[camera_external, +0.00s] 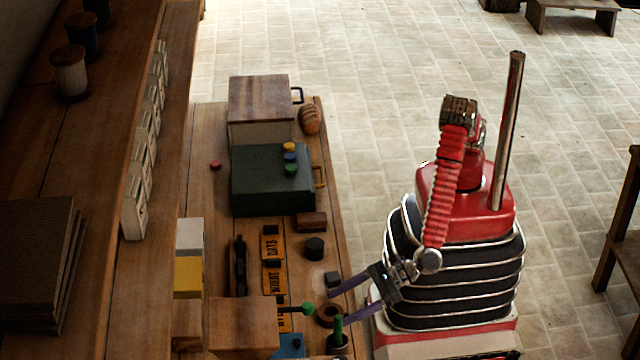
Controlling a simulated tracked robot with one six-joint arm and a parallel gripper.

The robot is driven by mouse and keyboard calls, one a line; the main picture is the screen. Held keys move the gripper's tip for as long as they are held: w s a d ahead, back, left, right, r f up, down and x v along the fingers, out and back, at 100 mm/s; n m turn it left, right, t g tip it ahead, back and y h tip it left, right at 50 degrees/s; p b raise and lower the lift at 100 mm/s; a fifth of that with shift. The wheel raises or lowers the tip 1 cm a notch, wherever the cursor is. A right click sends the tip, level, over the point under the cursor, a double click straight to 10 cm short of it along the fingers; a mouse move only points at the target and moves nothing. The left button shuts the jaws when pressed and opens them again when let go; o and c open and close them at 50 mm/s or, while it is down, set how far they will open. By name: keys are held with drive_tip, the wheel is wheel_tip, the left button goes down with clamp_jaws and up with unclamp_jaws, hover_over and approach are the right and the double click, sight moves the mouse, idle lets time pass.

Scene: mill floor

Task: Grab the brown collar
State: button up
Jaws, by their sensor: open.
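The brown collar (326,315), a short round ring with a dark middle, lies on the wooden bench near its right edge. My gripper (339,307) reaches in from the right, with its two purple fingers spread apart. The fingertips are close to the collar's right side, one towards the back and one towards the front. The jaws are open and hold nothing. I cannot tell whether a finger touches the collar or how high the fingers are above the bench.
A dark cube (333,279) sits just behind the collar. A green-topped piece (306,308) stands close on its left, and a dark pot with a green stem (338,342) stands in front. A black cylinder (315,247) and a wooden box (243,328) are farther off.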

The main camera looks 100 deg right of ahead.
sight(335, 311)
drive_tip(key=x, duration=0.4)
drive_tip(key=shift+a+f, duration=0.1)
drive_tip(key=shift+f, duration=0.05)
idle(0.4)
drive_tip(key=c, duration=1.2)
